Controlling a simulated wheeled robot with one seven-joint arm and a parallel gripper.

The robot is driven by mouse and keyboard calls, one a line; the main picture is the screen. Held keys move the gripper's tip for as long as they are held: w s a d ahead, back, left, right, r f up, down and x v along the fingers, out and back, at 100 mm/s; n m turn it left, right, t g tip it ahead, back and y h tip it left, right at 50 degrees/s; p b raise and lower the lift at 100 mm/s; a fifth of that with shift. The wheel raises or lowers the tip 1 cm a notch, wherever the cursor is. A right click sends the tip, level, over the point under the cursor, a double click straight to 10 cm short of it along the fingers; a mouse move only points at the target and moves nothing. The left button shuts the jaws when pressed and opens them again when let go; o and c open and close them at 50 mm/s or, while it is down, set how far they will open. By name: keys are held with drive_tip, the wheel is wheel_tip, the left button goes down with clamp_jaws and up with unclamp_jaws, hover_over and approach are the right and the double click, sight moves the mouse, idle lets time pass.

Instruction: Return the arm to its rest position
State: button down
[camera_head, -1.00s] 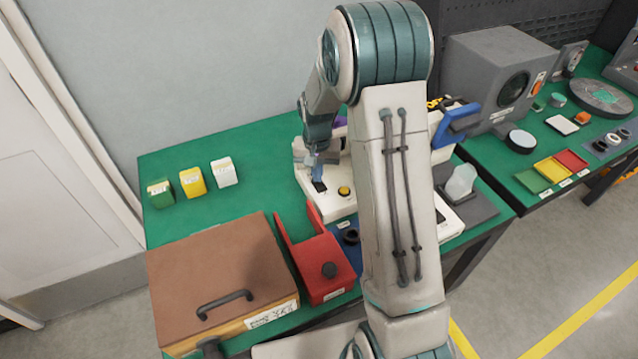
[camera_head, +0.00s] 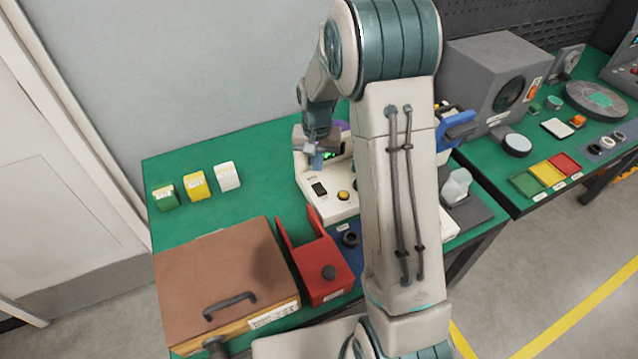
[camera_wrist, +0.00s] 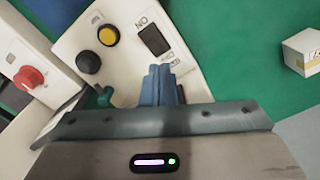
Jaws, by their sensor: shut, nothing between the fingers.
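My arm rises in the middle of the head view and bends over toward the white device. My gripper (camera_head: 317,162) hangs above the white device (camera_head: 322,208), with its fingers together and nothing between them. In the wrist view my gripper (camera_wrist: 163,85) shows as blue-grey fingers closed side by side over the device. The device's panel (camera_wrist: 125,62) carries a black rocker switch (camera_wrist: 154,39), a yellow button (camera_wrist: 108,36) and a black knob (camera_wrist: 88,62). In the head view the yellow button (camera_head: 343,195) and the switch (camera_head: 320,189) are uncovered. My arm hides part of the device's right side.
A brown lidded box (camera_head: 225,280) and a red stand (camera_head: 320,265) sit at the table's front. Green, yellow and white small boxes (camera_head: 196,186) stand at the back left. A blue-handled device (camera_head: 457,126) is right of my arm. The green table (camera_head: 262,180) is clear left of the device.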

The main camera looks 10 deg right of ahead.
drive_tip(key=shift+r, duration=0.55)
drive_tip(key=s+r+n+t, duration=0.2)
drive_tip(key=s+r, duration=0.9)
drive_tip(key=r, duration=0.2)
drive_tip(key=s+r+n+t, duration=0.1)
drive_tip(key=s+r, duration=0.2)
drive_tip(key=s, duration=1.1)
drive_tip(key=shift+r+n, duration=0.2)
drive_tip(key=shift+n, duration=0.2)
